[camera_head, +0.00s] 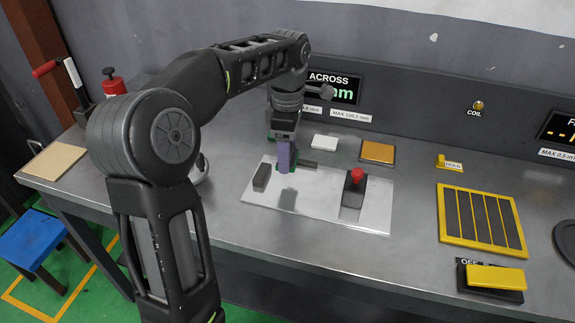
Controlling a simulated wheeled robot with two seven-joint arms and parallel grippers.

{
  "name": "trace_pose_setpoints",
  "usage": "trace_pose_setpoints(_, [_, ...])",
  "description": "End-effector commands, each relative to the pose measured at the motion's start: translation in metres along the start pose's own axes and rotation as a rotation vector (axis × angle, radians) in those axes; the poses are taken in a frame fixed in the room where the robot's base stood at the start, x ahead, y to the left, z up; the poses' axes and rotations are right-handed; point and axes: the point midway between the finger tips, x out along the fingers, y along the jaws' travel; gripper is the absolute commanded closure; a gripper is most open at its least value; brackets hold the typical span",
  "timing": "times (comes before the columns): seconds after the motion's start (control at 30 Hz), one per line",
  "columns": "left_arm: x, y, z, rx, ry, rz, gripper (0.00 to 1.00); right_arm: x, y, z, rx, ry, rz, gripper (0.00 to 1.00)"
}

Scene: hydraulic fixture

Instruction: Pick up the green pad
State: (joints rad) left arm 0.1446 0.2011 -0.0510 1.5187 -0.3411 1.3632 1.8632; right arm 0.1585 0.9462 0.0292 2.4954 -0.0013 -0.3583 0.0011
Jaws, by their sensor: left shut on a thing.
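My left arm reaches across the bench from the left. Its gripper (287,167) points down over the light metal plate, at the plate's back edge. Most of the pad is hidden by the fingers. I cannot tell whether it touches the plate. My right gripper is not in view.
The metal plate (325,209) carries a dark block (262,177) and a red-knobbed lever (355,188). A white pad (324,142), an orange pad (377,152) and a yellow slotted tray (482,218) lie further right. The bench front is clear.

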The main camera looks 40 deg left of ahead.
Motion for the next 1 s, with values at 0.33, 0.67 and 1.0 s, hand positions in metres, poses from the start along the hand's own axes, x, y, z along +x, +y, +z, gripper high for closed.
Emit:
trace_pose_setpoints(0.33, [-0.036,0.0,0.0,0.001,-0.001,-0.001,0.78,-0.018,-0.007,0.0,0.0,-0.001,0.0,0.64])
trace_pose_setpoints(0.67, [-0.035,0.0,0.0,0.0,-0.001,-0.001,0.78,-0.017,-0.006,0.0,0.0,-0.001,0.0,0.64])
trace_pose_setpoints(1.0, [-0.035,0.0,0.0,0.0,-0.001,-0.001,0.5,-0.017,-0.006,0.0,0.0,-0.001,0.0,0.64])
